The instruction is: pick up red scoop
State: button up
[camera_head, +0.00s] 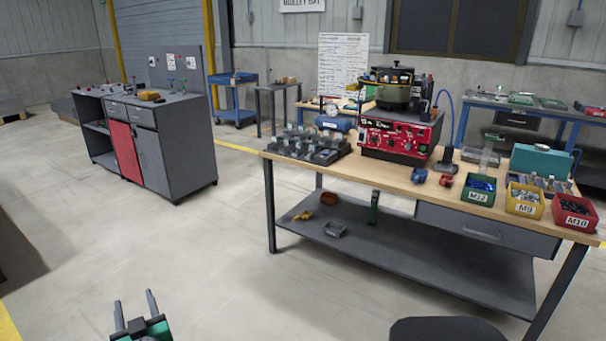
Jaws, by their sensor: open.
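A small red object (445,180), which looks like the red scoop, lies on the wooden top of the workbench (395,187). It is near the front edge, just right of a similar blue object (419,176). It is too small for its handle and exact pose to be clear. My gripper (134,304) is at the bottom left of the view, over open floor. Its two dark fingers point up in the picture and stand apart, with nothing between them. It is far from the bench and touches nothing.
A red-fronted bowl feeder (401,133) stands behind the red object. Green (480,190), yellow (524,201) and red (575,213) bins line the bench's right front. A lower shelf (420,246) holds loose parts. A grey cabinet (175,150) stands left; floor between is clear.

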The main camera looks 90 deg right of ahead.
aim_at(445, 180)
jog(key=z, duration=4)
